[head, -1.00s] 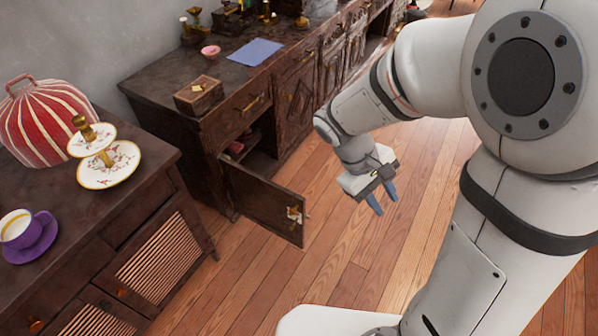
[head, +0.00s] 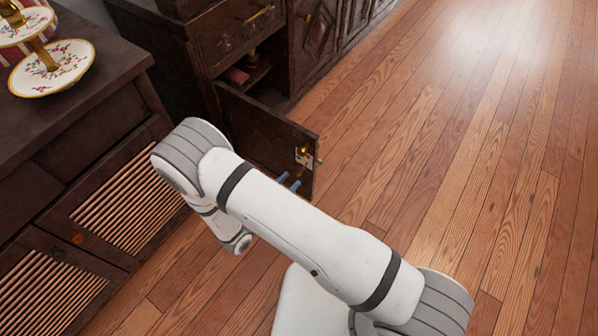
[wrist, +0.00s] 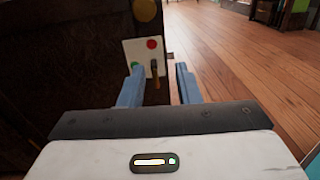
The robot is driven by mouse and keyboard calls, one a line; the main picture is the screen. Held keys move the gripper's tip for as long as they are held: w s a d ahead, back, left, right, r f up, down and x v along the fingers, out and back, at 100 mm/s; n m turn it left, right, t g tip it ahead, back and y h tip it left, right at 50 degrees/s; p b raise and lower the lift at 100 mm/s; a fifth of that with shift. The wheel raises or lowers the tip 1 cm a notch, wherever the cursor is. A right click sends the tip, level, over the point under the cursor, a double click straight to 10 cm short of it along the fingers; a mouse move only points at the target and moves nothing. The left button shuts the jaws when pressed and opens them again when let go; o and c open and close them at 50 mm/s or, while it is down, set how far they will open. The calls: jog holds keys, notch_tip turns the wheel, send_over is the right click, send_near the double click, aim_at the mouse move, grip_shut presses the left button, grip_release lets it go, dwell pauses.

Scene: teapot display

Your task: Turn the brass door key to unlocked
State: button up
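The brass key (wrist: 156,76) sits at a white lock plate (wrist: 143,50) on the open cabinet door (wrist: 95,60). The plate has a red dot (wrist: 152,44) at upper right and a green dot (wrist: 135,66) at lower left, partly behind a finger. In the wrist view the key looks roughly upright between the two blue fingers of my gripper (wrist: 160,78), with gaps on both sides. My gripper is open. In the head view the plate (head: 303,157) is near the door's free edge, just above my fingertips (head: 289,182); my arm hides the rest of the gripper.
A brass knob (wrist: 145,11) is above the plate. The dark sideboard (head: 215,40) stands behind the door, and another cabinet (head: 100,110) with a tiered floral plate stand (head: 52,68) is at left. The wooden floor (head: 450,150) on the right is clear.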

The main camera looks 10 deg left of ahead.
aim_at(297, 173)
jog(key=shift+w+a+f+n+t+y, duration=0.15)
jog(key=shift+f+n, duration=0.1)
jog(key=shift+f, duration=0.25)
jog(key=shift+s+a+f+n+t+y, duration=0.15)
jog(key=shift+f+n, duration=0.1)
jog(key=shift+f, duration=0.25)
jog(key=b+x, duration=0.2)
jog(key=x, duration=0.5)
jog(key=shift+w+r, duration=0.1)
jog(key=shift+w, duration=0.1)
jog(key=shift+c, duration=0.5)
grip_shut()
